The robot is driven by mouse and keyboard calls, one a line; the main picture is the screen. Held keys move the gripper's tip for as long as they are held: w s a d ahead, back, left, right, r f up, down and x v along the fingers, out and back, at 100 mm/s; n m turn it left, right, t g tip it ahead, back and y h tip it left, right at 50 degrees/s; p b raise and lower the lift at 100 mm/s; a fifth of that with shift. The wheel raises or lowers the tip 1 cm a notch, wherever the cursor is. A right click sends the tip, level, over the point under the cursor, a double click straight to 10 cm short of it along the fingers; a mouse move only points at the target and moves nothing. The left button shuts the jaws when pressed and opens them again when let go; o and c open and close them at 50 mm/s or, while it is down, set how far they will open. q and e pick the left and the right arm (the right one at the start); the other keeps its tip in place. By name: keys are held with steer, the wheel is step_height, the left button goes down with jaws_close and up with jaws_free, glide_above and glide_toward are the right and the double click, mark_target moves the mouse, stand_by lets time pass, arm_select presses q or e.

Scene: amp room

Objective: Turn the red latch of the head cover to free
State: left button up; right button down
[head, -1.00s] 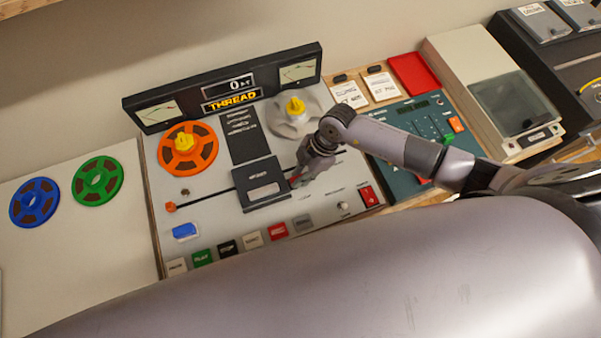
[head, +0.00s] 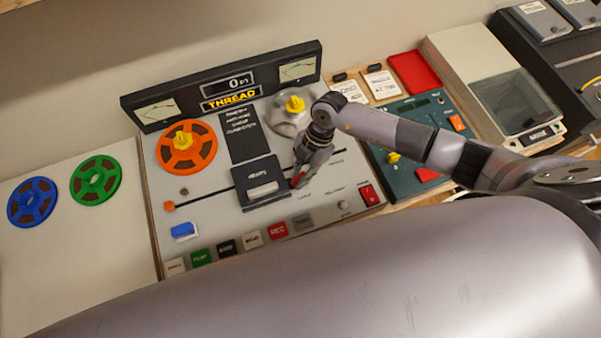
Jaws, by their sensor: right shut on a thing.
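The tape machine (head: 222,217) has a black head cover (head: 250,170) at the middle of its deck. The red latch (head: 298,181) is at the cover's right edge, mostly hidden by my right gripper (head: 300,177). My right gripper comes in from the right, points down at the deck and is shut on the red latch. The latch's exact angle is hard to tell. My left gripper is not in view.
An orange reel (head: 187,148) is left of a grey hub (head: 285,118) with a yellow knob. Coloured buttons (head: 252,240) line the front. A teal panel (head: 400,182) and a red tray (head: 415,70) are right. Blue (head: 33,203) and green (head: 96,179) reels lie left.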

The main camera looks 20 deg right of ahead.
steer(key=n+g+b, duration=0.1)
steer(key=n, duration=0.2)
steer(key=shift+n+h, duration=0.4)
steer(key=n+b, duration=0.2)
steer(key=shift+d+f+n+g+h, duration=0.1)
steer(key=shift+n+g+h, duration=0.2)
steer(key=shift+g+h, duration=0.1)
steer(key=n+h+b, duration=0.1)
steer(key=n, duration=0.1)
steer(key=n+b, duration=0.2)
steer(key=n, duration=0.1)
steer(key=shift+s+d+g+h, duration=0.1)
steer(key=shift+g+h, duration=0.3)
steer(key=shift+d+n+h+b, duration=0.1)
steer(key=shift+n+h+b, duration=0.2)
steer(key=shift+n+b, duration=0.55)
steer(key=shift+n, duration=0.25)
steer(key=c, duration=1.5)
jaws_free()
steer(key=shift+r, duration=0.2)
